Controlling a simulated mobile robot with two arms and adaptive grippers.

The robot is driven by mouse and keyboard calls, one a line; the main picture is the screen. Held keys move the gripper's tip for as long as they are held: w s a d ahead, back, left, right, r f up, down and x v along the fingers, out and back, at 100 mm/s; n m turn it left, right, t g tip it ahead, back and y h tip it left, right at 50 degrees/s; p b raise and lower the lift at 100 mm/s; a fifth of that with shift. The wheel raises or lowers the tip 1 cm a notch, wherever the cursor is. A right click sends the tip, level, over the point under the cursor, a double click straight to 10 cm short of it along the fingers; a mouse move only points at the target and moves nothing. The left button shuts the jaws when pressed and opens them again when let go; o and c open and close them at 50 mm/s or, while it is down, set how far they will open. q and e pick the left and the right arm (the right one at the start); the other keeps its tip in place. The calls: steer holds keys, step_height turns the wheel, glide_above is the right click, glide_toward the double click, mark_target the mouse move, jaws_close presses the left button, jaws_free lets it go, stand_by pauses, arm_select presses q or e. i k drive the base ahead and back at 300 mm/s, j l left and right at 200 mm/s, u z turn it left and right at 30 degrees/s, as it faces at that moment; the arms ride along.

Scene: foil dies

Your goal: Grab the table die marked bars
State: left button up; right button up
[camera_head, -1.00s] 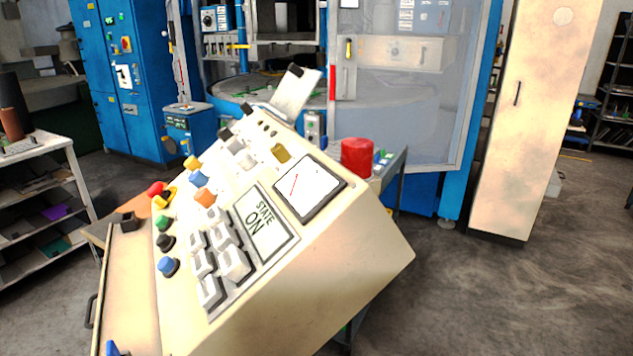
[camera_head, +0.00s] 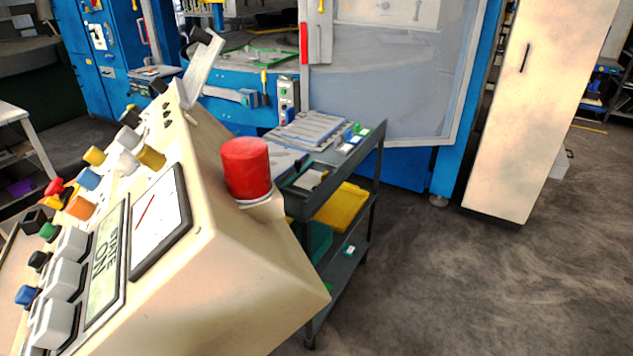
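No die marked bars can be made out in the head view. A dark cart (camera_head: 376,150) stands behind the control console, and flat grey pieces (camera_head: 312,128) lie on its top. They are too small to read any marking. Small green and blue items (camera_head: 352,135) sit at the cart top's right end. The console hides part of the cart's left side. Neither of my grippers is in view.
The cream control console (camera_head: 215,275) with a red cylinder (camera_head: 246,168) fills the left foreground. A yellow bin (camera_head: 342,206) sits on the cart's lower shelf. A blue machine (camera_head: 455,160) and a cream cabinet (camera_head: 535,110) stand behind. The floor (camera_head: 490,290) at right is clear.

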mark_target(311, 129)
steer(key=i+l+u, duration=0.1)
steer(key=u, duration=0.65)
steer(key=i+l+u, duration=0.15)
steer(key=l, duration=0.15)
steer(key=i+l+u, duration=0.15)
steer(key=l, duration=0.2)
steer(key=i+l+u, duration=0.15)
steer(key=l, duration=0.2)
steer(key=i+l+u, duration=0.15)
steer(key=l, duration=0.2)
steer(key=l+u, duration=0.15)
steer(key=l, duration=0.2)
steer(key=i+l, duration=0.1)
steer(key=l, duration=0.35)
steer(key=i+l, duration=0.1)
steer(key=l, duration=0.35)
steer(key=i+l, duration=0.1)
steer(key=l, duration=0.3)
steer(key=i+l, duration=0.15)
steer(key=l, duration=0.3)
